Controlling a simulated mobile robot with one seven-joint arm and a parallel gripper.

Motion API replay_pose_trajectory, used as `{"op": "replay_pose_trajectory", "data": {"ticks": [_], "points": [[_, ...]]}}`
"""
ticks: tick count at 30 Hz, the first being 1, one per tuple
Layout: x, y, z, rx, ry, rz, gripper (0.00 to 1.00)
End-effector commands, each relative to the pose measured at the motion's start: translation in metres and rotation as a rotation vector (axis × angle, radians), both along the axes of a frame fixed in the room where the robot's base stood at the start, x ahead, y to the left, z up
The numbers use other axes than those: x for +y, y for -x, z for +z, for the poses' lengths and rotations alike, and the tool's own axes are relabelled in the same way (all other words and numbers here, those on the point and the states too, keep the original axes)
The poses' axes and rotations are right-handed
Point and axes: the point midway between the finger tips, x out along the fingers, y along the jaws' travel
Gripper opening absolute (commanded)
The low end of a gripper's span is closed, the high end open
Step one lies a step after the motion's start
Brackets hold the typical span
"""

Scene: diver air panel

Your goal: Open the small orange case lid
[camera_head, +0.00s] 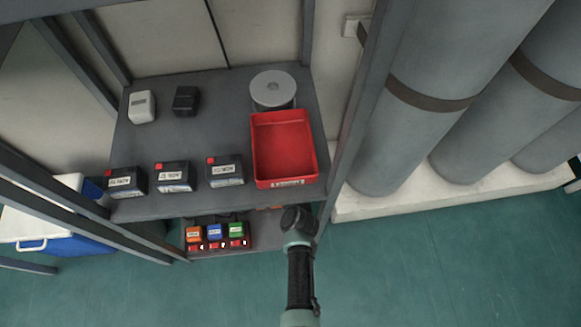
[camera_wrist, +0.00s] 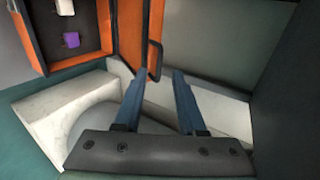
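The orange case (camera_wrist: 76,62) is at the upper left of the wrist view, with its dark inside showing a white item (camera_wrist: 65,7) and a purple item (camera_wrist: 72,40). Its orange lid (camera_wrist: 130,35) stands swung out to the right of the opening. A dark handle (camera_wrist: 155,60) is on the lid's outer edge. My gripper (camera_wrist: 159,74) is open, with the handle just beyond its fingertips; I cannot tell whether they touch.
A red bin (camera_head: 283,115) and several black batteries (camera_head: 172,177) stand on the upper shelf (camera_head: 215,110). Small orange, blue and green boxes (camera_head: 214,232) sit on the lower shelf. Grey cylinders (camera_head: 430,90) stand at right. The green floor in front is clear.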

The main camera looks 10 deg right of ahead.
Motion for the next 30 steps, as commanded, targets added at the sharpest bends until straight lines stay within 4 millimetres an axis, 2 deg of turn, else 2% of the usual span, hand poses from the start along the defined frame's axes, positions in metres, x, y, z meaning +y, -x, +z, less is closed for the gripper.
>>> {"op": "replay_pose_trajectory", "data": {"ticks": [1, 3, 9, 12, 24, 26, 30], "points": [[0.000, 0.012, 0.012, 0.003, 0.001, 0.000, 0.40], [0.000, 0.025, 0.019, 0.001, 0.000, 0.001, 0.40], [0.000, 0.055, 0.033, 0.000, 0.000, 0.000, 0.40], [0.000, 0.064, 0.037, 0.000, 0.000, 0.000, 0.40], [0.000, 0.071, 0.039, -0.002, -0.001, 0.000, 0.40], [0.000, 0.070, 0.039, -0.002, -0.001, 0.000, 0.31], [0.000, 0.071, 0.039, -0.002, -0.001, 0.000, 0.06]]}}
